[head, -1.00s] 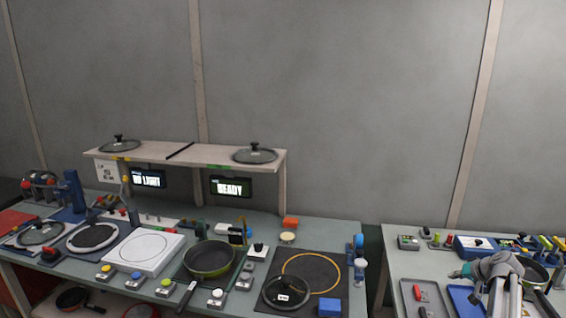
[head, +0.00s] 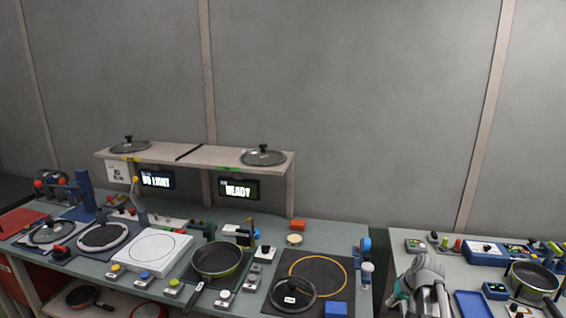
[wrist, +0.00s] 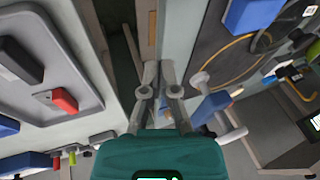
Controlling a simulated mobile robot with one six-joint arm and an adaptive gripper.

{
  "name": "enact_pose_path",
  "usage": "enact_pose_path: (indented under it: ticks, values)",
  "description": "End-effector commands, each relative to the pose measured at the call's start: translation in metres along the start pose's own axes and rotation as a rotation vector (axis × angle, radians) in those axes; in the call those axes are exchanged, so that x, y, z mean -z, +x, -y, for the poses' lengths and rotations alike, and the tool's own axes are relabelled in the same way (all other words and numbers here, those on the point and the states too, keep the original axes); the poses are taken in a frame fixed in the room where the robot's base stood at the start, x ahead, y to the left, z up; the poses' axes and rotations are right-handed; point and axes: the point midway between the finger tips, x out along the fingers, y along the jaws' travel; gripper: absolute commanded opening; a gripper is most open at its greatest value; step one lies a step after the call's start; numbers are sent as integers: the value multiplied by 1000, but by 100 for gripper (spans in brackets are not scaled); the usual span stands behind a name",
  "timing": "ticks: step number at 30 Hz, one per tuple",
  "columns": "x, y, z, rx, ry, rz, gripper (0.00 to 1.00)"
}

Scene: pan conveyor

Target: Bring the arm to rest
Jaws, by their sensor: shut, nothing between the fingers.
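My arm shows in the head view with its wrist (head: 425,275) over the left edge of the right-hand table. In the wrist view my gripper (wrist: 158,72) is shut and empty, its two grey fingers close together above the gap between the two tables. A blue block (wrist: 250,14) and the dark mat lie to the right of it. A grey tray (wrist: 62,22) with a red-and-grey piece is to its left. My fingertips cannot be made out in the head view.
The left bench holds a pan (head: 218,258), a glass lid (head: 292,293), a white plate unit (head: 150,252) and several buttons. A shelf (head: 200,154) above it bears two lids. Another pan (head: 533,276) and a blue tray (head: 472,304) are on the right table. The wall above is clear.

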Motion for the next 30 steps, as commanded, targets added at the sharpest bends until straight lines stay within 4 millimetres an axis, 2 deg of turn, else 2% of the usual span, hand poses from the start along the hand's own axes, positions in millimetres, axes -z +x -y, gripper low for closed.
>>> enact_pose_path:
  ticks: [1, 6, 15, 22, 30]
  values:
    - [-13, 2, 16, -14, -16, 24, 0]
    - [-46, 11, 54, -75, -53, 97, 0]
    - [-108, 17, 108, -201, -117, 201, 0]
    - [-142, 16, 133, -282, -152, 244, 0]
    - [-153, 16, 140, -313, -163, 258, 0]
